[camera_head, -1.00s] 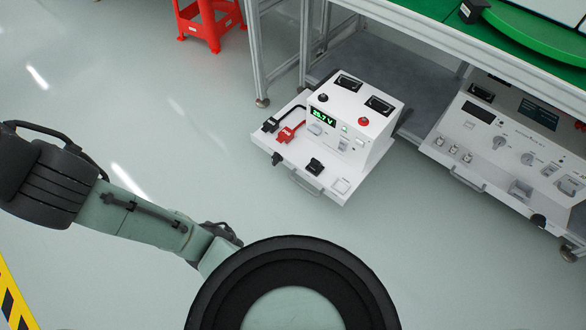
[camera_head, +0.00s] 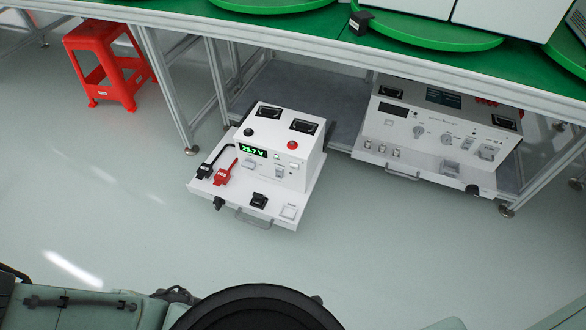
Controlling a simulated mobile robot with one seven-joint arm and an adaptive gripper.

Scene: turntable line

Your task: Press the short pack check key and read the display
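A white tester box (camera_head: 272,138) stands on a pulled-out white shelf (camera_head: 236,211) low beside the bench. Its green lit display (camera_head: 252,150) shows a voltage ending in ".7 V"; it looks like 29.7 V. Small keys and switches (camera_head: 280,171) sit right of and below the display. I cannot read which one is the short pack check key. My gripper is not in view; only parts of my arm show along the bottom edge, apart from the tester.
A second white instrument panel (camera_head: 437,133) sits on the right under the green-topped bench (camera_head: 300,33). Metal bench legs (camera_head: 180,110) stand close behind the tester. A red stool (camera_head: 105,62) is at upper left. The floor (camera_head: 110,190) before the tester is clear.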

